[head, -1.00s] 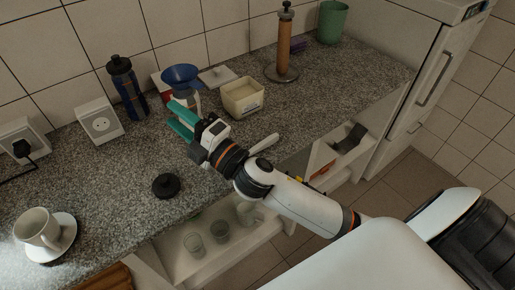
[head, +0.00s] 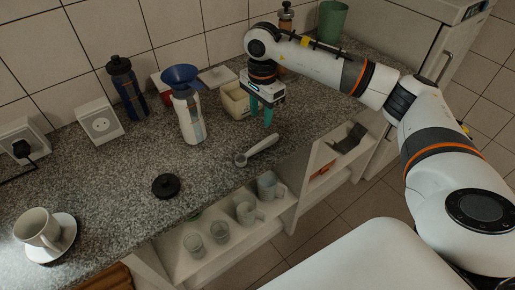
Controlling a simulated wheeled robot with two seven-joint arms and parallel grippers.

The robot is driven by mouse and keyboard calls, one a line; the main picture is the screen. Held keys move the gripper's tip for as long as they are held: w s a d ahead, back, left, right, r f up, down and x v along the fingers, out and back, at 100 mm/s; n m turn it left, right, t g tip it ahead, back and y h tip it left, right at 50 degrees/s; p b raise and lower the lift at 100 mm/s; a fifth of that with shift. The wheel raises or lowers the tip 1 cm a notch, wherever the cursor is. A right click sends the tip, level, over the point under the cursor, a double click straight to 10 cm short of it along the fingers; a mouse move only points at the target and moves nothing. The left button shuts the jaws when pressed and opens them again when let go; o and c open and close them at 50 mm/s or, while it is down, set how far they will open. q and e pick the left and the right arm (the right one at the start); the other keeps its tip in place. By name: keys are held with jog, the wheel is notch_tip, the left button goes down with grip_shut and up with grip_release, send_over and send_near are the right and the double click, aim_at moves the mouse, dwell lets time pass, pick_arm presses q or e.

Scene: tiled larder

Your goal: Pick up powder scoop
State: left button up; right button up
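The powder scoop (head: 261,148) is pale grey. It lies on the speckled counter near the front edge, its round bowl to the left and its handle pointing up and right. My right gripper (head: 261,118) has teal fingers pointing down, held apart with nothing between them. It is above and behind the scoop's handle, not touching it. My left gripper is out of view.
A white bottle (head: 191,121) with a blue funnel (head: 181,77) stands left of the gripper. A cream tub (head: 235,101) sits just behind it. A black lid (head: 166,186) and a cup (head: 38,229) on a saucer are left. Mugs and glasses fill the open shelf below.

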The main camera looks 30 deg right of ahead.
jog(key=p, duration=0.2)
send_over(262, 144)
notch_tip(262, 144, down, 6)
jog(key=shift+s+a+f, duration=0.1)
jog(key=shift+f, duration=0.15)
jog(key=shift+f+p, duration=0.3)
jog(key=shift+p, duration=0.1)
jog(key=f+p, duration=0.1)
jog(key=f, duration=0.2)
jog(key=shift+w+f+p, duration=0.2)
jog(key=shift+f+p, duration=0.15)
jog(key=shift+p, duration=0.05)
jog(key=shift+f, duration=0.45)
grip_shut()
